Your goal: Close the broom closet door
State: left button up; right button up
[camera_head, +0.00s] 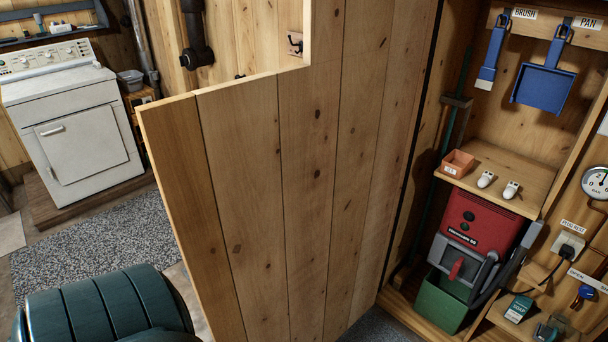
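The broom closet door (300,190) is a tall panel of vertical pine planks and stands open across the middle of the head view. A step is cut into its upper left corner. Its right side meets the closet (460,130), whose inside is in plain view on the right. The door's free edge is on the left, out in the room. I see no handle on the face turned to me. The door's top and bottom run out of the picture. Neither of my grippers is in view.
The closet holds a red machine (480,225) above a green bin (443,300), a shelf (510,178), a blue brush (492,55) and a blue dustpan (543,80). A dark green ribbed object (105,308) stands at lower left. A white appliance (75,130) is farther back, beyond a grey rug (95,245).

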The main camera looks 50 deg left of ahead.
aim_at(280, 189)
jog(key=k+j+z, duration=0.1)
jog(key=k+j, duration=0.35)
jog(key=j, duration=0.2)
jog(key=k+j+z, duration=0.1)
jog(key=k+j, duration=0.4)
jog(key=j+z, duration=0.1)
jog(key=j, duration=0.75)
jog(key=k+j+z, duration=0.1)
jog(key=j, duration=0.75)
jog(key=i+j, duration=0.15)
jog(key=j, duration=0.2)
jog(key=i+j, duration=0.15)
jog(key=j, duration=0.25)
